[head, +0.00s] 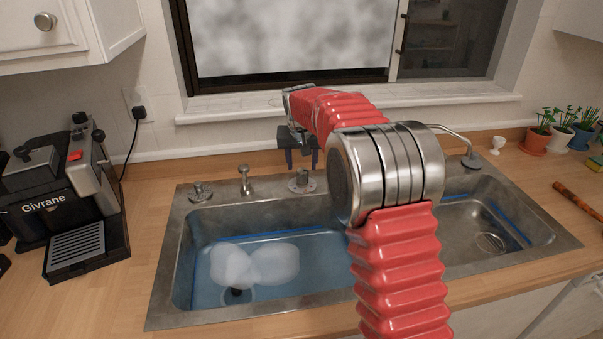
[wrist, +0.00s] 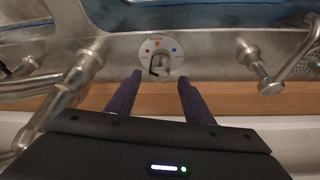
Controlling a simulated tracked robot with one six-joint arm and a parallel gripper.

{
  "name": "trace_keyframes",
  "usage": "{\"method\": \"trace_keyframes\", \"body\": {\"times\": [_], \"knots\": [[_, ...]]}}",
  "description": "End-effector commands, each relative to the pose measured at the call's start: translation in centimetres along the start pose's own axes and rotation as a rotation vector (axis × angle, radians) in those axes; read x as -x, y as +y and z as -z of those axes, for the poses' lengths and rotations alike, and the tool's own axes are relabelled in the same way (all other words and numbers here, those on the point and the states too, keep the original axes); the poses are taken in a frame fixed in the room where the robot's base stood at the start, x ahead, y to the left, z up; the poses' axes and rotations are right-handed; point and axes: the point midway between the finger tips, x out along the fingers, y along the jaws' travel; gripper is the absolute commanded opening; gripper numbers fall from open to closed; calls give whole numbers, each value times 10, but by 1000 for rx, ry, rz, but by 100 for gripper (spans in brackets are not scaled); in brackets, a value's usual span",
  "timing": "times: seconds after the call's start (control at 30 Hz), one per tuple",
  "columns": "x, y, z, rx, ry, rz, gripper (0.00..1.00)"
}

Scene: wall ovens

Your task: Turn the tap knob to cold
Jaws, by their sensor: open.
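The tap knob (head: 302,182) stands on a round plate on the sink's back rim, left of my arm in the head view. In the wrist view the knob (wrist: 161,64) is metal with a dark hooked mark, on a pale dial with a red dot at left, a blue dot at right and orange marking at the top. My gripper (head: 302,160) points down just above and behind it. In the wrist view my gripper (wrist: 158,80) is open, its two dark fingers either side of the knob's near edge, with gaps and no visible contact.
Metal fittings stand on the rim left of the knob (head: 245,181) (head: 200,192). A metal pipe (wrist: 75,85) is close to the left finger in the wrist view. The left basin (head: 200,290) holds water and foam. A coffee machine (head: 75,195) stands left; potted plants (head: 560,133) stand right.

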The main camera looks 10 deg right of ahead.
Motion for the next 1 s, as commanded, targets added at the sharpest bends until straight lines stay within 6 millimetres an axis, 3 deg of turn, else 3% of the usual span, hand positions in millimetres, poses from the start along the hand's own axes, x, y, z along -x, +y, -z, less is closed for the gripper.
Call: {"method": "trace_keyframes", "body": {"times": [0.2, 0.4, 0.77, 1.0], "knots": [[-35, 1, -1, -1, -3, -1, 47], [-55, 1, 0, -1, -2, -1, 47], [-59, 1, 0, -1, 0, 0, 47], [-59, 1, 0, -1, 0, 0, 31]]}}
